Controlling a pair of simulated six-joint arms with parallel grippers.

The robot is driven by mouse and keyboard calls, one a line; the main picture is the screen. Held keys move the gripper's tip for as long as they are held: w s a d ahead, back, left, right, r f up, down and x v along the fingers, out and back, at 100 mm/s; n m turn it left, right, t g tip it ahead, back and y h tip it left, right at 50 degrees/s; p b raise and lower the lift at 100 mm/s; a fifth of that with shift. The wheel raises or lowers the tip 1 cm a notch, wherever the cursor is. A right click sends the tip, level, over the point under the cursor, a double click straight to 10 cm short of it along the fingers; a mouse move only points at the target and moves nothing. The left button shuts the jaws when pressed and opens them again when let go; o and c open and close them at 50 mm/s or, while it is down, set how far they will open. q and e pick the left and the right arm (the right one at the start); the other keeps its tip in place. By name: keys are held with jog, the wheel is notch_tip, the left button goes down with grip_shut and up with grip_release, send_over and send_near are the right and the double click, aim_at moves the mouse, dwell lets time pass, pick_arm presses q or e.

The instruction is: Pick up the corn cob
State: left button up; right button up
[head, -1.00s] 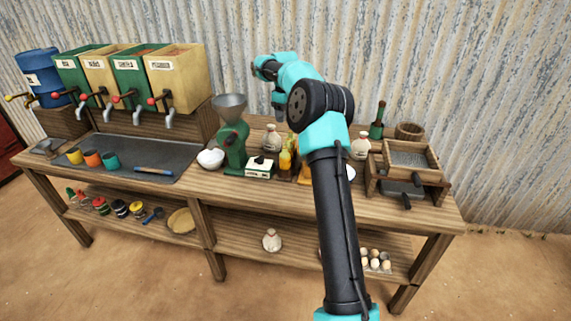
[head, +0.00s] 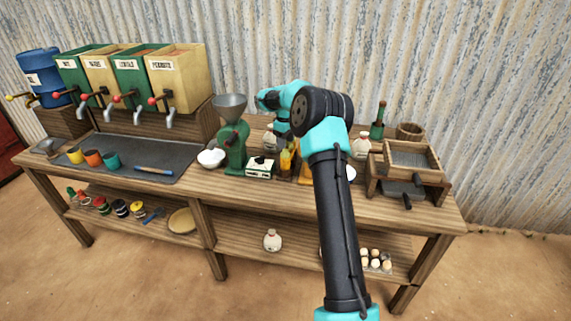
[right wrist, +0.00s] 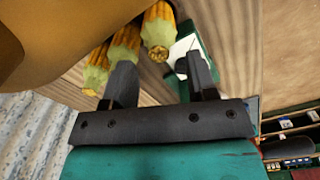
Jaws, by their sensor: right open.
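Three corn cobs show in the right wrist view, yellow-orange with pale green ends: a right one (right wrist: 158,32), a middle one (right wrist: 124,42) and a left one (right wrist: 97,68). My right gripper (right wrist: 160,68) is open and empty, its fingertips just short of the cobs. The right cob lies ahead of the gap between the fingers; the middle one is close to the left finger. In the head view the right gripper (head: 284,130) points down above the yellow cobs (head: 286,161), partly hidden by my arm. My left gripper is not in view.
A green grinder (head: 234,148) and a small white scale box (head: 261,167) stand left of the cobs. A wooden sieve box (head: 405,170) is to the right. A large tan surface (right wrist: 70,35) fills the upper left of the wrist view, close to the cobs.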

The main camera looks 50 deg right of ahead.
aim_at(286, 155)
jog(key=shift+s+d+f, duration=0.1)
jog(key=shift+d+f, duration=0.05)
jog(key=shift+f, duration=2.45)
grip_shut()
